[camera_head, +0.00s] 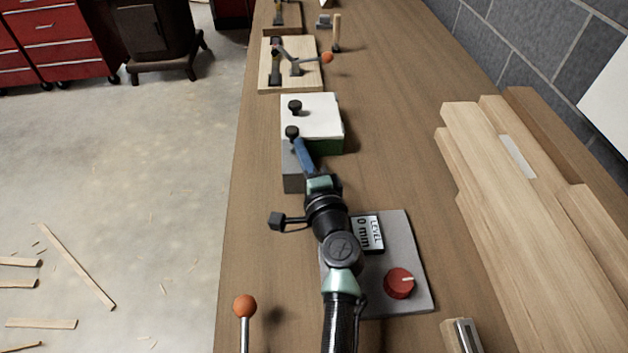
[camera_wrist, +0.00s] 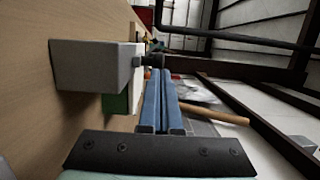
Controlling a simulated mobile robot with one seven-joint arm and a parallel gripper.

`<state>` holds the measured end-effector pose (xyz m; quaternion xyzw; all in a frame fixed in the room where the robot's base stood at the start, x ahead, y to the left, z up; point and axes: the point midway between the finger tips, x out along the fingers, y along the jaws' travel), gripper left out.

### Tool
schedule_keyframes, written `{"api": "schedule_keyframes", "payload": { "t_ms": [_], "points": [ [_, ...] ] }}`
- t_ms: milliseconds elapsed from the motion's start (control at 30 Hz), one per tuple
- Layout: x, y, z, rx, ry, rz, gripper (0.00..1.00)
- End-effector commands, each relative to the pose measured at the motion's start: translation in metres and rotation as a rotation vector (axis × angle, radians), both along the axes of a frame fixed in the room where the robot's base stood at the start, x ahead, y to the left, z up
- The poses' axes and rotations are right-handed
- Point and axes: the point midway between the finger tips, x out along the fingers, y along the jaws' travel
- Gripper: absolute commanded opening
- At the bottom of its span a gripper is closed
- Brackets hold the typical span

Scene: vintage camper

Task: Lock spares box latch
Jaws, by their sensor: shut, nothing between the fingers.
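A box with a white lid (camera_head: 318,112) and a green side (camera_head: 328,146) stands on the bench; it looks like the spares box. One black knob (camera_head: 295,106) sits on its lid. A second black knob (camera_head: 292,131) stands at its near edge, beside a grey block (camera_head: 292,175); it may belong to the latch. My gripper (camera_head: 298,141) is shut and empty, its blue fingers pointing at this near knob. The wrist view shows the shut fingers (camera_wrist: 161,78) close to a black knob (camera_wrist: 155,61); contact is unclear. The grey block (camera_wrist: 92,66) and green side (camera_wrist: 115,104) are left of them.
A grey panel (camera_head: 415,270) with a level display (camera_head: 367,233) and red dial (camera_head: 399,283) lies under my arm. A wooden board with an orange-knobbed lever (camera_head: 327,58) stands beyond the box. Stacked planks (camera_head: 530,190) fill the right. Bench right of the box is clear.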

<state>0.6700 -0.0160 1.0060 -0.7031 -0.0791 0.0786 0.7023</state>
Motion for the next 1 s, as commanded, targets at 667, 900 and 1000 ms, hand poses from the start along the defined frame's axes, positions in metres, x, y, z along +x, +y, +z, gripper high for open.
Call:
{"api": "schedule_keyframes", "payload": {
  "t_ms": [667,900,1000],
  "points": [
    [-0.103,-0.023,-0.001,0.002,0.002,0.002,0.0],
    [-0.105,-0.023,-0.001,0.002,0.002,0.002,0.0],
    [-0.105,-0.023,-0.001,0.002,0.002,0.003,0.0]
  ]
}}
